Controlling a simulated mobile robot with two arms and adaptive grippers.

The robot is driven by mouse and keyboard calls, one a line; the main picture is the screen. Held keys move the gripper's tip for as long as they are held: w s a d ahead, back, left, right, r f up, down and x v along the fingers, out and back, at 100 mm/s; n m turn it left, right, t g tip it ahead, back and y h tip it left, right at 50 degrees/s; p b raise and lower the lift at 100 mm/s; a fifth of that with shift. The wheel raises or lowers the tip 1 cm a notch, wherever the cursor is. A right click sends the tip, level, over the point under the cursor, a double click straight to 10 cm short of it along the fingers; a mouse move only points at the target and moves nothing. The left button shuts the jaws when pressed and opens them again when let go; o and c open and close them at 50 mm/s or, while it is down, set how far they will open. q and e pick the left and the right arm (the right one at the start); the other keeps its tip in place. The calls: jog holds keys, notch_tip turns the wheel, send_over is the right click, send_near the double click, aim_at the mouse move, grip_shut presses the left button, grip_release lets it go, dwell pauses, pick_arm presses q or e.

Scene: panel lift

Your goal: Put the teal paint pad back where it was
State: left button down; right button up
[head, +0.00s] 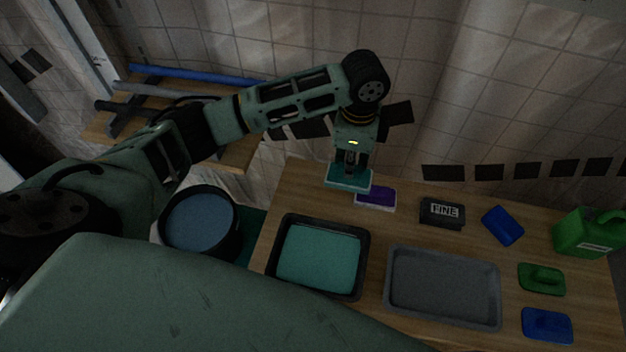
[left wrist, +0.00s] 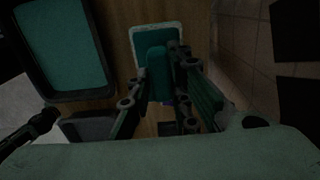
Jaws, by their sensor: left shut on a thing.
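The teal paint pad (head: 349,181) is at the far left corner of the wooden table, just behind a purple and white pad (head: 376,198). My left gripper (head: 351,163) points down over it and is shut on its handle. In the left wrist view the teal paint pad (left wrist: 173,38) shows its pale rim, with its raised handle between the fingers of my left gripper (left wrist: 158,72). I cannot tell whether the pad rests on the table or hangs just above it. My right gripper is not in view.
A black tray with teal paint (head: 318,258) and an empty grey tray (head: 442,287) stand in front. A black FINE block (head: 442,212), blue pads (head: 503,225), a green pad (head: 542,279) and a green jug (head: 585,235) lie rightward. A bucket (head: 200,225) stands left.

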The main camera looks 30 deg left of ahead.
pick_arm(q)
jog(key=a+f+p, duration=0.1)
jog(key=a+f, duration=0.1)
jog(key=s+a+f, duration=0.1)
jog(key=a+f, duration=0.2)
jog(key=s+a+f+p, duration=0.1)
jog(key=a+f, duration=0.1)
jog(key=a, duration=0.1)
jog(key=shift+s+a+f+p, duration=0.1)
jog(key=shift+a+f+p, duration=0.05)
jog(key=shift+f+p, duration=0.2)
jog(key=shift+f, duration=0.5)
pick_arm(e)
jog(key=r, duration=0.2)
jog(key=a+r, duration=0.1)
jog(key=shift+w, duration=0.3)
pick_arm(q)
jog(key=shift+f, duration=0.1)
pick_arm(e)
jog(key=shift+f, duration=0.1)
pick_arm(q)
jog(key=c, duration=1.6)
grip_release()
